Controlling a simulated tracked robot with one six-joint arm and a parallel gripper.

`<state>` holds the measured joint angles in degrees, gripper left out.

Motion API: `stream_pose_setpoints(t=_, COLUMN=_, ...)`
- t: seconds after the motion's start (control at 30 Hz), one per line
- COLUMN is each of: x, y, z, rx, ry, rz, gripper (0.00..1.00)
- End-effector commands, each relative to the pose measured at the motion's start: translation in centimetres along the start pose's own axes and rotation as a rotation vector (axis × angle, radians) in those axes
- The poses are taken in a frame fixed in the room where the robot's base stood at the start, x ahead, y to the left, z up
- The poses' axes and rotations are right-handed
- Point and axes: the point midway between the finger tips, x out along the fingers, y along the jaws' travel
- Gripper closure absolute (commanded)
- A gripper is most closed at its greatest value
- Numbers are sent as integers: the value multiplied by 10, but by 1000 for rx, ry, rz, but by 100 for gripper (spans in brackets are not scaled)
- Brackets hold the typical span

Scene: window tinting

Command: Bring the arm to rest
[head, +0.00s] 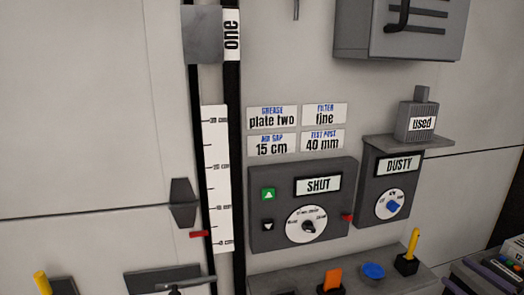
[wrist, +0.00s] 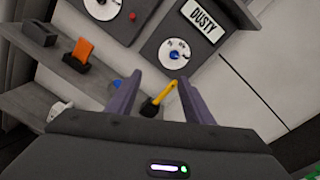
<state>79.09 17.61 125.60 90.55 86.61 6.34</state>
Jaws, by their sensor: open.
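My gripper (wrist: 160,97) shows in the wrist view with its two purple fingers spread apart and nothing held between them. Beyond the fingers, a yellow-handled tool (wrist: 163,97) stands in a small black holder on the grey shelf. The same yellow tool (head: 413,243) shows in the head view at the lower right. I cannot tell how far the fingers are from it.
A grey shelf (head: 268,284) carries an orange piece (head: 333,277) and a blue knob (head: 373,271). Above are a panel reading SHUT (head: 274,238) and one reading DUSTY (head: 370,168). A container marked "used" (head: 416,122) stands on a ledge. A ruler (head: 216,180) runs beside a black rail.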

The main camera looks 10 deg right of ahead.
Motion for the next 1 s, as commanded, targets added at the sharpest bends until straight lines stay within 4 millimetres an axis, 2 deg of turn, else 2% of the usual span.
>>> stream_pose_setpoints(t=0.27, x=30, y=37, z=25, rx=-64, ry=1, rz=149, gripper=53)
stream_pose_setpoints(t=0.47, x=55, y=80, z=51, rx=-146, ry=4, rz=311, gripper=53)
stream_pose_setpoints(t=0.7, x=78, y=159, z=91, rx=-329, ry=4, rz=593, gripper=53)
stream_pose_setpoints(t=1.0, x=75, y=243, z=126, rx=-612, ry=-2, rz=904, gripper=53)
